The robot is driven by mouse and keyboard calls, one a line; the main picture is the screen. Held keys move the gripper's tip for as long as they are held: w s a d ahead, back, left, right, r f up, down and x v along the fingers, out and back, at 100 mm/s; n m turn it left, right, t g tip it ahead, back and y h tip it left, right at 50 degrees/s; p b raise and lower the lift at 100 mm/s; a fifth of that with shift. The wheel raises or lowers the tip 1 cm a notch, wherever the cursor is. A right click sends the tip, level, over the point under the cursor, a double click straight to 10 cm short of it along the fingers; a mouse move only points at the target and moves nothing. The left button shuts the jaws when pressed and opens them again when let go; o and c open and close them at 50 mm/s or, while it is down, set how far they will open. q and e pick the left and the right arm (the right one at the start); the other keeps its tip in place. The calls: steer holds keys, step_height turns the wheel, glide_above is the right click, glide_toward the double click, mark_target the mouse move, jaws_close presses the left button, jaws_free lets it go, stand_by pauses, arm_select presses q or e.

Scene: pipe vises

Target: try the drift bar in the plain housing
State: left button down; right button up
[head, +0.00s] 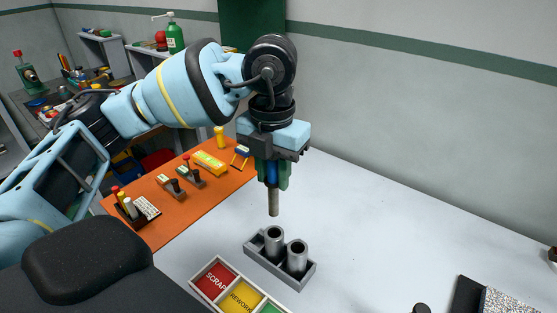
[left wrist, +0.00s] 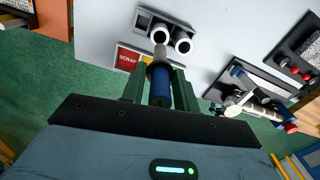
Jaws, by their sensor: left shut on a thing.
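My left gripper (head: 272,180) points straight down over the white table and is shut on the drift bar (head: 273,203). The bar has a blue grip and a grey-brown shaft that hangs upright. In the left wrist view the drift bar (left wrist: 158,88) sits between the two green fingers. Its tip is above the rear housing (head: 273,241) and apart from it. A second grey housing (head: 296,256) stands to its right in the same grey holder (head: 307,277). Both are open-topped tubes; I cannot tell which is the plain one. My right gripper is not in view.
A tray (head: 195,281) with red SCRAP, yellow REWORK and green sections lies in front of the holder. An orange mat (head: 190,208) with several small tools and blocks lies to the left.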

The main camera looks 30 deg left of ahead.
mark_target(274, 194)
arm_select(q)
steer(key=shift+w+r+n, duration=0.2)
steer(key=shift+r+n, duration=0.1)
steer(key=shift+n, duration=0.4)
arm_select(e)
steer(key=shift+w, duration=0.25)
